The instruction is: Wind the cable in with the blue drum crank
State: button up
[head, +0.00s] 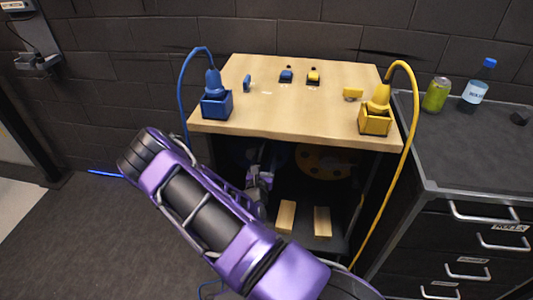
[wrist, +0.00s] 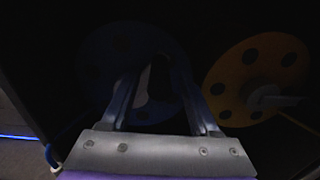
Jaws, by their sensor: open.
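The blue drum (wrist: 100,55) stands dim in the dark space under the wooden table, at the left. My gripper (wrist: 154,80) is in front of it with fingers apart. A dark shape with a pale edge, perhaps the blue crank (wrist: 158,78), shows between the fingers; I cannot tell whether they touch it. In the head view my gripper (head: 258,185) reaches into the space and mostly hides the blue drum. The blue cable (head: 181,95) rises from a blue plug (head: 213,82) in a blue box (head: 216,105) and hangs down the table's left side.
The yellow drum (wrist: 238,72) with its pale crank (wrist: 275,101) stands close on the right. Two wooden blocks (head: 286,217) (head: 322,222) lie on the floor of the space. The yellow cable (head: 405,165) hangs at the right. A dark drawer cabinet (head: 470,160) stands beside the table.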

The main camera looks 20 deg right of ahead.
jog(key=shift+x, duration=1.5)
jog(key=shift+c, duration=0.4)
grip_shut()
